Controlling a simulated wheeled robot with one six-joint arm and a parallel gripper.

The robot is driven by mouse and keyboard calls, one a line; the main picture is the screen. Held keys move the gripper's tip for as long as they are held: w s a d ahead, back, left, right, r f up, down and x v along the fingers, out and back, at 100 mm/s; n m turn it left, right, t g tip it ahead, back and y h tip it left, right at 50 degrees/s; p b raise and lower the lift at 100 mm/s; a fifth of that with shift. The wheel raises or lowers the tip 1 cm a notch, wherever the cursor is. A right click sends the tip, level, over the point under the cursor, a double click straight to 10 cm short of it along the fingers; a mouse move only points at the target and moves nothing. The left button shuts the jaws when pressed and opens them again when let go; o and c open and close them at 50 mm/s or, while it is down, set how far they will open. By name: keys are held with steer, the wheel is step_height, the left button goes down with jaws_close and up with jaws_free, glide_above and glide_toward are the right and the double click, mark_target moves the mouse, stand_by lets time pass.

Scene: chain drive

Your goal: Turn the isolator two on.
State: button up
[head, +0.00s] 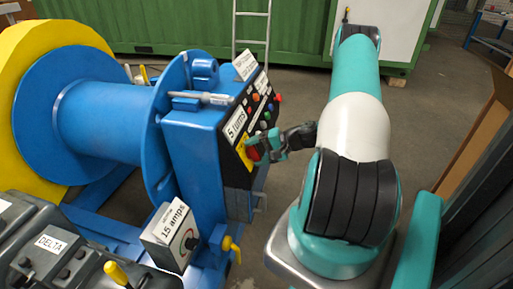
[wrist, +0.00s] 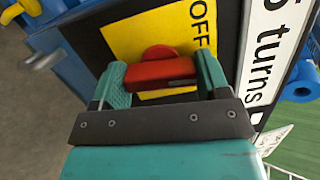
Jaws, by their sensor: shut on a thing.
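A red isolator handle (wrist: 160,72) sits on a yellow plate (wrist: 126,38) on the dark front of the blue machine. The plate carries the word OFF at its right edge in the wrist view; no number shows on it. In the head view, the red handle (head: 252,154) is partly behind my fingers. My gripper (head: 268,146) reaches in from the right and is shut on the red handle, with one teal finger on each side of it in the wrist view. The handle's bar lies nearly level across the wrist view.
Above the handle, the panel has a white "5 turns" label (head: 236,123) and several coloured buttons. A "15 amps" box (head: 170,237) with a black knob stands below. A blue drum (head: 105,122) is at left; a grey console (head: 60,255) is at bottom left. Open floor lies behind.

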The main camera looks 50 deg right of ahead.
steer(key=m+p, duration=0.1)
steer(key=m, duration=0.3)
steer(key=shift+m+t, duration=0.3)
steer(key=shift+m+t+p, duration=0.3)
steer(key=shift+m+p, duration=0.3)
steer(key=shift+m, duration=1)
steer(key=o, duration=0.9)
steer(key=shift+o, duration=0.2)
steer(key=shift+s+d, duration=0.1)
steer(key=v, duration=1.7)
steer(key=shift+s+b, duration=0.15)
steer(key=shift+b, duration=0.15)
